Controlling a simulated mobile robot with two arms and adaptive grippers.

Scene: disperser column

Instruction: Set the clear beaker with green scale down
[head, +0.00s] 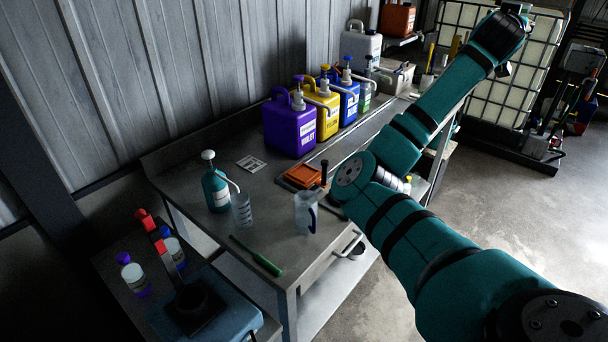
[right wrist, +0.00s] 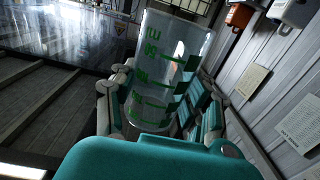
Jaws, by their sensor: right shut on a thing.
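The clear beaker with green scale (right wrist: 166,62) shows in the right wrist view, tilted in the picture, with green marks on its wall. I cannot make out any contents. My right gripper (right wrist: 163,105) is shut on it, with a teal finger on either side of the beaker. In the head view my right arm reaches up to the top right edge, and the held beaker cannot be made out there. My left gripper is in neither view.
The grey workbench (head: 205,262) holds another clear beaker (head: 242,210), a jug (head: 305,212), a teal pump bottle (head: 215,188), an orange tray (head: 301,176) and a green-handled tool (head: 257,256). Violet (head: 289,128), yellow and blue canisters line the back. A caged white tank (head: 500,75) stands at right.

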